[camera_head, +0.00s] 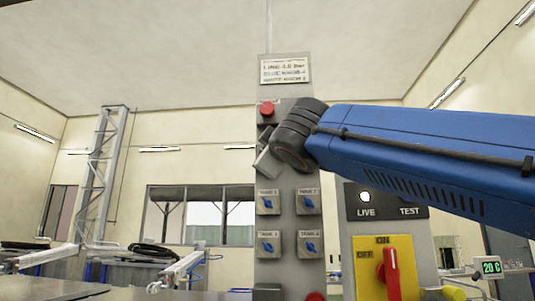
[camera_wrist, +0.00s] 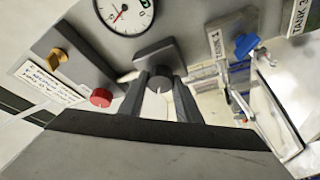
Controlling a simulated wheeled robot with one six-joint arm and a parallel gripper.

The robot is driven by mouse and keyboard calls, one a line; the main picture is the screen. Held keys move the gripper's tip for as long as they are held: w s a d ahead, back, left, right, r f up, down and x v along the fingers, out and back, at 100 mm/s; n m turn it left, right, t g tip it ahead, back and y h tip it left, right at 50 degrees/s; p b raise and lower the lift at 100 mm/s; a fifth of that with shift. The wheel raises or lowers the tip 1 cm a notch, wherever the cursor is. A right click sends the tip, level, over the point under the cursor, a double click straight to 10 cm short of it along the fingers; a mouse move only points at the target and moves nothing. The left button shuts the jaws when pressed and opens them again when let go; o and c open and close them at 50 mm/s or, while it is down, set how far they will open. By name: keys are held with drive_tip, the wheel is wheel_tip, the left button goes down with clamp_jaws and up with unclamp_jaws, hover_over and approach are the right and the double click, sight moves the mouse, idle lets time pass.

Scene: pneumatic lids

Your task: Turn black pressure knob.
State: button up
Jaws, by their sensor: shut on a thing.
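The black pressure knob (camera_wrist: 158,79) is round and dark with a white line, on a dark grey block below a dial gauge (camera_wrist: 126,14) in the wrist view. My gripper (camera_wrist: 160,88) has one finger on each side of the knob and is shut on it. In the head view my gripper (camera_head: 265,160) is in front of the upper part of a tall grey panel (camera_head: 285,262), partly hidden by my dark wrist. The knob and gauge are hidden there behind my arm.
A blue valve handle (camera_wrist: 246,45) is at right. In the head view, several blue tank knobs sit below my wrist and a red-handled yellow switch (camera_head: 391,272) stands lower right.

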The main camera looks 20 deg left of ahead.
drive_tip(key=shift+n, duration=0.6)
drive_tip(key=o, duration=1.1)
drive_tip(key=shift+c, duration=0.2)
drive_tip(key=shift+s, duration=0.1)
drive_tip(key=v, duration=1.7)
drive_tip(key=shift+d+r, duration=0.2)
drive_tip(key=shift+d, duration=0.05)
